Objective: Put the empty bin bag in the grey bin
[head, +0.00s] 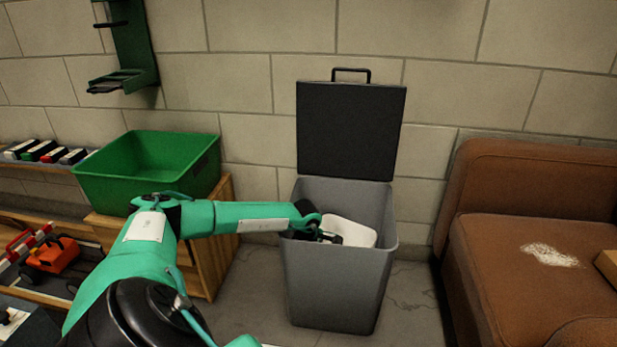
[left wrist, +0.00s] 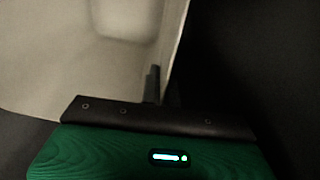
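The grey bin (head: 338,285) stands on the floor against the wall, with its dark lid (head: 350,130) raised upright. A smooth white thing, which I take to be the bin bag (head: 355,233), is inside the bin's opening, below the rim. My left arm reaches over the left rim, and my left gripper (head: 328,237) is inside the opening at the bag's left side. In the left wrist view the bag (left wrist: 75,60) fills the upper left, and its edge runs between the two close fingers (left wrist: 162,88). The bag's lower part is hidden. My right gripper is out of view.
A green crate (head: 150,190) sits on a wooden cabinet (head: 213,250) left of the bin. A brown couch (head: 510,265) stands to the right. A green wall bracket (head: 135,45) hangs upper left.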

